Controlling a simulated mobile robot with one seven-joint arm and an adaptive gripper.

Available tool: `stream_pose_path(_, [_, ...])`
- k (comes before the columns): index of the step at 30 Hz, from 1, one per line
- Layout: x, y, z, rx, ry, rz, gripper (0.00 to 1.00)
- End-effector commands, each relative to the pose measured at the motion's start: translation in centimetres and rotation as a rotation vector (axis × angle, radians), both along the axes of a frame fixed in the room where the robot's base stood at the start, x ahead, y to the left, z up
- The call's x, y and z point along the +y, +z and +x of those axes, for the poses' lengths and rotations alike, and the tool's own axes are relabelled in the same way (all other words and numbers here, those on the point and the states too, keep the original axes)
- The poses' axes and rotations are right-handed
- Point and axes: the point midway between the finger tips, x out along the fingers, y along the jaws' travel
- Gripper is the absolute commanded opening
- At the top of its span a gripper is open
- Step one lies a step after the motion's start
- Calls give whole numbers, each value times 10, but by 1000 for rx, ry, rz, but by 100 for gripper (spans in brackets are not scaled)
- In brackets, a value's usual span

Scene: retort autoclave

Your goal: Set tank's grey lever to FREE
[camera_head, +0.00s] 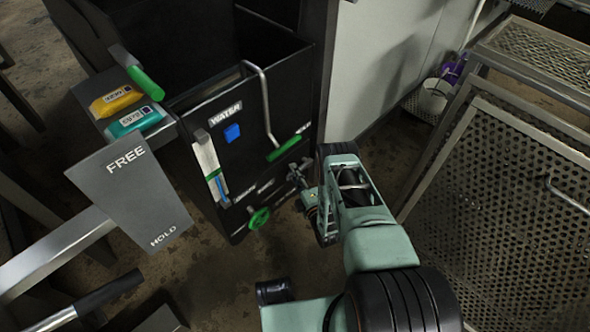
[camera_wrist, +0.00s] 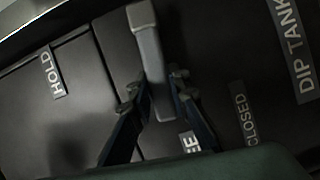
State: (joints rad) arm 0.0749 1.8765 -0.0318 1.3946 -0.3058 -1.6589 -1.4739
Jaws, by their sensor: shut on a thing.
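The black tank (camera_head: 180,160) with a WATER label stands at centre-left in the head view. My gripper (camera_head: 299,180) is at the lower right of its front face. In the wrist view, my gripper (camera_wrist: 157,95) is shut on the grey lever (camera_wrist: 150,50), a smooth bar running up between the two dark fingers. A HOLD label (camera_wrist: 57,75) is left of the lever. A label ending in EE (camera_wrist: 190,143) is below it, partly hidden by a finger. A DIP TANK label (camera_wrist: 293,50) is at right. The lever's pivot is not clear.
A separate grey plate (camera_head: 130,195) marked FREE and HOLD stands at left. A perforated metal panel (camera_head: 500,200) stands at right, with a white bucket (camera_head: 434,96) behind.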

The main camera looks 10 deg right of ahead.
Motion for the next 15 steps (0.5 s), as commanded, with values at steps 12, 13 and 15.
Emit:
stream_pose_path(12, [1, -10, 0, -75, 0, -102, 0])
stream_pose_path(13, [0, -10, 0, -75, 0, -104, 0])
stream_pose_path(15, [0, -10, 0, -78, -1, -108, 0])
